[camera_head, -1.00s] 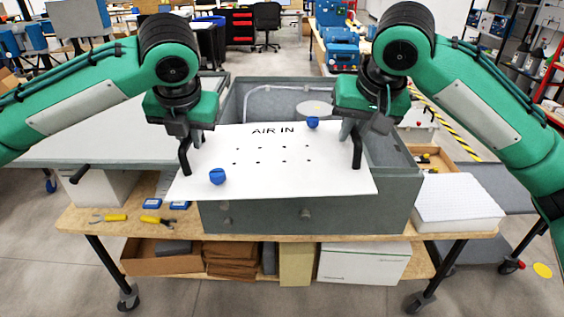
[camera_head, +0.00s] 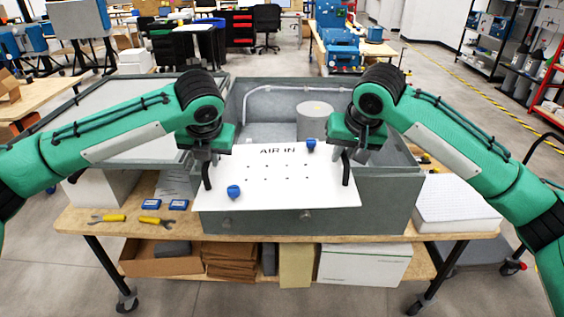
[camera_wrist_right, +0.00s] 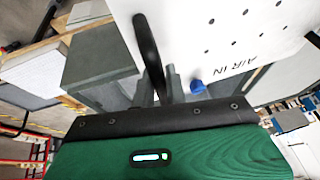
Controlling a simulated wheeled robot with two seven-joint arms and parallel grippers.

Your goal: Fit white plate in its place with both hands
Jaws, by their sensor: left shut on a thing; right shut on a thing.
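The white plate (camera_head: 270,192) is marked "AIR IN" and has small holes, two blue knobs and a black handle at each side. It lies across the front part of the open grey box (camera_head: 392,200), nearly level; I cannot tell whether it touches the rim. My left gripper (camera_head: 206,160) is shut on the plate's left handle (camera_head: 206,178). My right gripper (camera_head: 347,153) is shut on the right handle (camera_head: 346,170). The right wrist view also shows the plate (camera_wrist_right: 230,22) and the right handle (camera_wrist_right: 148,48). The box's front inside is hidden under the plate.
A grey cylinder (camera_head: 315,120) and a pale pipe show inside the box behind the plate. The box's lid (camera_head: 125,130) lies open at the left. Yellow-handled tools (camera_head: 150,219) lie on the bench at front left. A white block (camera_head: 455,205) stands at the right.

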